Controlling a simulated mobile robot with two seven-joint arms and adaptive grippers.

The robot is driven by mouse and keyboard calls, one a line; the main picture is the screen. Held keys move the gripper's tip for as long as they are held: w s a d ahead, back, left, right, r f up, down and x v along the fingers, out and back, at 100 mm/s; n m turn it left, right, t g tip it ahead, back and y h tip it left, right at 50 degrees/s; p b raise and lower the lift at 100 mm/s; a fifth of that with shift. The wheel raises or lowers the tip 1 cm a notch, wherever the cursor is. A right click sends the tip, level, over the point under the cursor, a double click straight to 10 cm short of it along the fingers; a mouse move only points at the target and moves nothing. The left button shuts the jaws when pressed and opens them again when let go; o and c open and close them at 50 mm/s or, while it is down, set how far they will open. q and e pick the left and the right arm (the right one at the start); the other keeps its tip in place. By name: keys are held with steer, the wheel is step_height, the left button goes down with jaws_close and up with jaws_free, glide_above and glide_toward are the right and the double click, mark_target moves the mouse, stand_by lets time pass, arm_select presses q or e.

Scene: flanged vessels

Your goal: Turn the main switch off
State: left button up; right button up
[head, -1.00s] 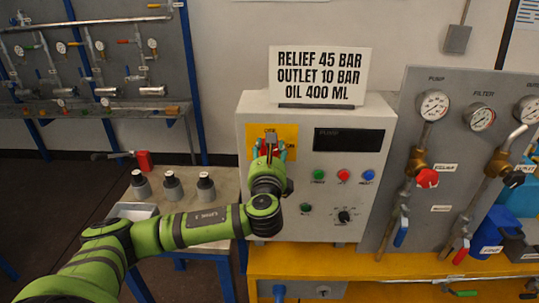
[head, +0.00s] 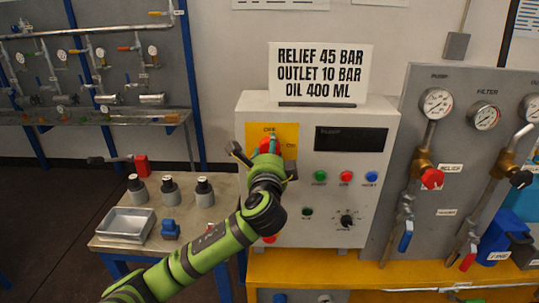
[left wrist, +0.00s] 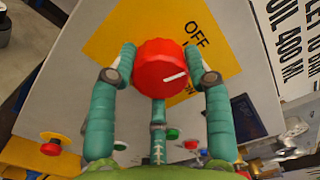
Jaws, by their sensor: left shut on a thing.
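The main switch is a red round knob (left wrist: 160,65) on a yellow plate (head: 287,132) at the upper left of the grey control box. My left gripper (head: 266,150) is shut on the knob and hides much of it in the head view. In the left wrist view its teal fingers (left wrist: 160,75) touch the knob from both sides, with a third finger below. The knob's white mark points right, on the lower side of the OFF label (left wrist: 197,33). In the head view OFF is above the knob and ON to its right. My right gripper is not in view.
The control box (head: 330,215) also has a dark display, coloured buttons and a small dial. A red mushroom button (left wrist: 50,145) shows below the switch. A bench at left holds a metal tray (head: 127,238), several dark-capped bottles and a blue part. A gauge panel (head: 440,150) stands at right.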

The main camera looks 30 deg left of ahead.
arm_select(q)
steer(key=shift+n+b, duration=0.35)
steer(key=shift+n, duration=0.95)
steer(key=shift+r, duration=0.1)
steer(key=o, duration=1.2)
steer(key=shift+c, duration=0.2)
steer(key=v, duration=1.2)
steer(key=shift+a, duration=0.1)
